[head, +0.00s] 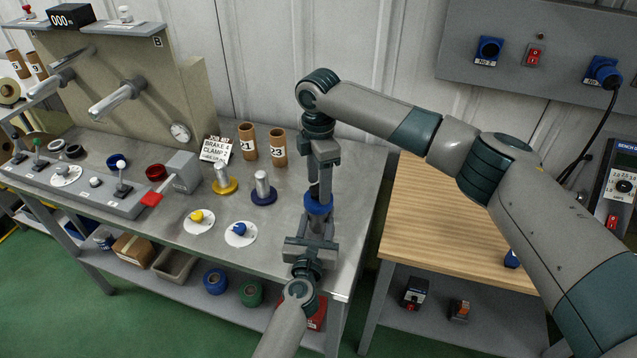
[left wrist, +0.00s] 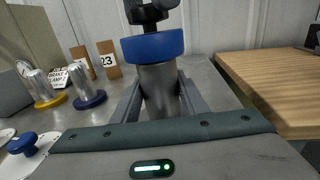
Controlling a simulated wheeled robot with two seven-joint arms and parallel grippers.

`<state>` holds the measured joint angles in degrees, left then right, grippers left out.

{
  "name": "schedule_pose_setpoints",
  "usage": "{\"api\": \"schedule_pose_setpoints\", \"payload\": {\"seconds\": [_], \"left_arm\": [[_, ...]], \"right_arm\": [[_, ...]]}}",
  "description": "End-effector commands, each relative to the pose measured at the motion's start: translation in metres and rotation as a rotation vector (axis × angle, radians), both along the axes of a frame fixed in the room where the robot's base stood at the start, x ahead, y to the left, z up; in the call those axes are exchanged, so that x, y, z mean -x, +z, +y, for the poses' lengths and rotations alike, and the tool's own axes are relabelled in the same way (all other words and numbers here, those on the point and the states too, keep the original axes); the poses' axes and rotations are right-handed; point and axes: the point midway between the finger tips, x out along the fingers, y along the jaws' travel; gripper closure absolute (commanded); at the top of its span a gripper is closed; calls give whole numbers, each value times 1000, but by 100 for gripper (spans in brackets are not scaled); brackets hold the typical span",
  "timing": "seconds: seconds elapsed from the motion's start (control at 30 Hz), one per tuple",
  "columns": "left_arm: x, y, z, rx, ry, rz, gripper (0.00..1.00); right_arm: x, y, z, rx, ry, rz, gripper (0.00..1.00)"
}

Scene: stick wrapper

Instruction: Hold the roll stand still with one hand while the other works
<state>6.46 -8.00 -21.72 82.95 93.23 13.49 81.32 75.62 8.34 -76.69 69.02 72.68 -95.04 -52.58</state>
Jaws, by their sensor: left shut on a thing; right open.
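The roll stand (head: 319,225) is a grey metal post with a blue ring (head: 318,204) around its upper part. It stands near the right end of the steel bench. My left gripper (head: 313,238) comes from the near side and is shut on the grey post below the ring. The left wrist view shows the post (left wrist: 160,90) between the fingers, with the blue ring (left wrist: 152,46) above them. My right gripper (head: 320,175) points down just above the ring, open, around or beside a dark upper part. Whether it touches that part cannot be told.
Two brown tubes (head: 278,148), a yellow-based post (head: 224,179) and a blue-based post (head: 263,188) stand left of the stand. A control box (head: 181,172) with a red lever is farther left. A wooden table (head: 440,215) lies right, across a gap.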

Motion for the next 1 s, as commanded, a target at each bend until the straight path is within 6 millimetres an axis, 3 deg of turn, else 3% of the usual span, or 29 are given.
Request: {"api": "schedule_pose_setpoints", "payload": {"seconds": [0.37,0.53,0.57,1.0], "left_arm": [[0,0,1,-1,1,-1,100],[0,0,0,-1,1,-1,100],[0,0,0,-1,1,-1,100],[0,0,0,-1,1,0,100]], "right_arm": [[0,-5,0,0,0,0,48],[0,-5,0,0,0,0,86],[0,-5,0,0,0,0,89],[0,-5,1,-1,-53,0,89]]}}
